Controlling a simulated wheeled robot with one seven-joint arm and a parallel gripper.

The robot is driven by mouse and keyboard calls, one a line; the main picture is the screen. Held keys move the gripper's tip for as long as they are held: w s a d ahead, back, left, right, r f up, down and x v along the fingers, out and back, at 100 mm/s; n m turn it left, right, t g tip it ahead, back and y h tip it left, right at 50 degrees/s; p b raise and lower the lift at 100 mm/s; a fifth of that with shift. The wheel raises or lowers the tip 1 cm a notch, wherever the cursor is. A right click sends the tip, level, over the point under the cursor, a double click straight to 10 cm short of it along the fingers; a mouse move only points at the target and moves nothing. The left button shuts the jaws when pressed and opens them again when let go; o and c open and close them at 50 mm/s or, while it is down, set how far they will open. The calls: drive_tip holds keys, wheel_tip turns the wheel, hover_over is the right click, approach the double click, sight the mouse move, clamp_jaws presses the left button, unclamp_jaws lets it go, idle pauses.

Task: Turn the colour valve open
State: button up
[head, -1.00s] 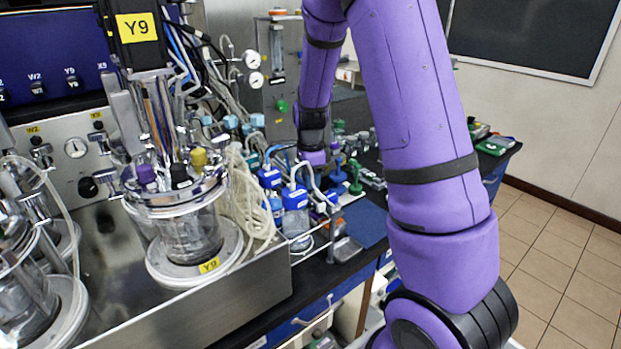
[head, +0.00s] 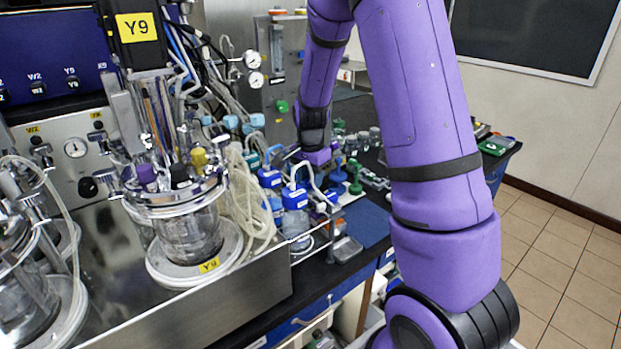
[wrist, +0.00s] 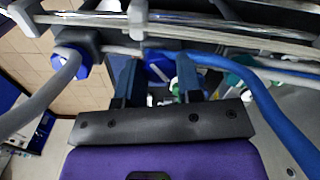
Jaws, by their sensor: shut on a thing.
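My gripper (head: 292,154) is at the back of the bench, among tubes and capped bottles right of the Y9 vessel; its fingers are small and partly hidden there. In the wrist view its two dark fingers (wrist: 157,75) stand apart, with a blue part (wrist: 157,68) bearing a white mark showing between them. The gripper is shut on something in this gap. I cannot tell for sure whether the blue part is the colour valve or lies behind it. A grey rod crosses at the fingertips.
A blue hose (wrist: 245,85) curves close past the right finger. A blue cap with a grey tube (wrist: 75,65) is left of the fingers. Blue-capped bottles (head: 296,200) stand below my gripper. The Y9 glass vessel (head: 190,235) stands left on a steel stand.

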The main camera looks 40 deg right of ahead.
drive_tip(key=n, duration=0.5)
drive_tip(key=shift+n, duration=0.3)
drive_tip(key=n, duration=0.4)
drive_tip(key=shift+n, duration=0.4)
drive_tip(key=o, duration=0.9)
wheel_tip(320, 180, up, 11)
drive_tip(key=shift+f, duration=0.1)
idle(0.5)
